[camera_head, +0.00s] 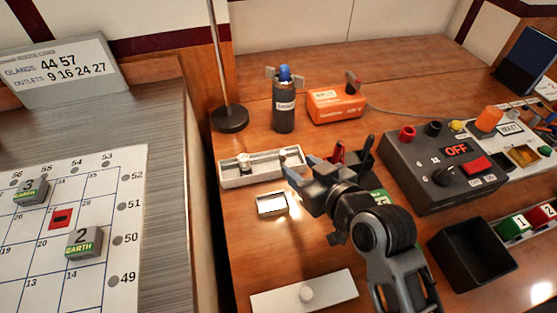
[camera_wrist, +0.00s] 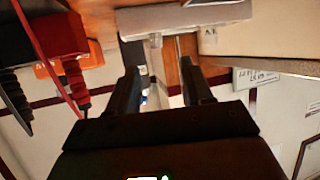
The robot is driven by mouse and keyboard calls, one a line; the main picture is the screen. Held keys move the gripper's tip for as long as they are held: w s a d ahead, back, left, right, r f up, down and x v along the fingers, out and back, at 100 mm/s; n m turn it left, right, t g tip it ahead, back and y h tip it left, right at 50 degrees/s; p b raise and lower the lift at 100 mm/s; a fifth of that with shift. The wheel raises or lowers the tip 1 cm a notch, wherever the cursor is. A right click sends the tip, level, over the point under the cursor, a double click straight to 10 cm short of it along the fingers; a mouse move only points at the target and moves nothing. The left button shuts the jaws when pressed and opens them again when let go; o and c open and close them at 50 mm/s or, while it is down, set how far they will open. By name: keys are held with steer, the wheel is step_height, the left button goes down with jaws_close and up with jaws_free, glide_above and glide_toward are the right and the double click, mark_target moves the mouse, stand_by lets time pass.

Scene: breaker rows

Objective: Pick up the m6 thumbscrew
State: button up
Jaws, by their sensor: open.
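I cannot single out the m6 thumbscrew with certainty. A pale grey tray (camera_head: 235,180) on the wooden bench holds small metallic parts too small to name. A small open box (camera_head: 272,205) with a bright inside stands just in front of it. My gripper (camera_head: 290,172) is above the bench beside the tray's right end, pointing left. In the wrist view my gripper (camera_wrist: 160,80) has its two dark fingers apart, with nothing visibly held between them. The tray (camera_wrist: 185,16) shows beyond the fingertips there.
A dark bottle (camera_head: 284,108) and an orange case (camera_head: 336,105) stand behind. A control box (camera_head: 440,185) and a black bin (camera_head: 472,252) are on the right. A rod stand (camera_head: 229,119) is behind left.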

mark_target(285, 155)
steer(key=x, duration=0.3)
steer(key=shift+w, duration=0.15)
steer(key=shift+p+x, duration=0.3)
steer(key=shift+x, duration=2.15)
steer(key=shift+d+f, duration=0.1)
steer(key=shift+d, duration=0.1)
steer(key=shift+c, duration=0.2)
jaws_close()
